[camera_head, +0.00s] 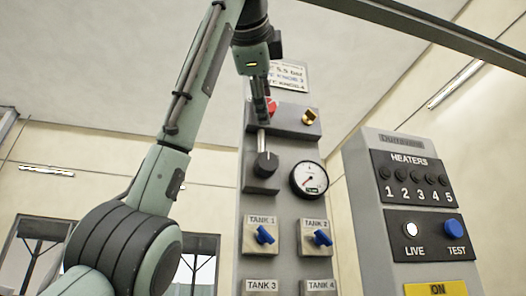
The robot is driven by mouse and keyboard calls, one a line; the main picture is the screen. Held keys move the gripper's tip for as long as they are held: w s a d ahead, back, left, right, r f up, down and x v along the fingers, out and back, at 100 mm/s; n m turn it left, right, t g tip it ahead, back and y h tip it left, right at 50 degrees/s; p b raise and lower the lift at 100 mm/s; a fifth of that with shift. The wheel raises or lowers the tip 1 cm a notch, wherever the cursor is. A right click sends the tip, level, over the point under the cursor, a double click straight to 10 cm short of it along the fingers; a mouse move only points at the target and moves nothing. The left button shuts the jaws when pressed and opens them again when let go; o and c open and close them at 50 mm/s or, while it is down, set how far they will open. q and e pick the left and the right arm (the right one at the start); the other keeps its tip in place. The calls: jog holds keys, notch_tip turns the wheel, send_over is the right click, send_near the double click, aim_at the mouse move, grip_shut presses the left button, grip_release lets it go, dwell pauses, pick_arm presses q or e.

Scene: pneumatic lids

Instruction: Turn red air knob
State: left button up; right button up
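The red air knob (273,108) is near the top of the grey tank panel (285,205) in the head view. Most of it is hidden behind my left gripper (263,112); only a red part shows at the gripper's right edge. My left arm rises from the lower left and bends down to the knob from above. The fingers are seen edge-on as a narrow dark shape, so I cannot tell whether they are open, shut or touching the knob. My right gripper is not in view.
Below are a black lever knob (266,164), a round gauge (309,180) and blue tank knobs (264,235). A heater panel (412,190) stands at right. A dark beam (430,28) crosses the upper right.

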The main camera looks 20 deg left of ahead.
pick_arm(q)
jog(key=v, duration=1.2)
dwell(0.5)
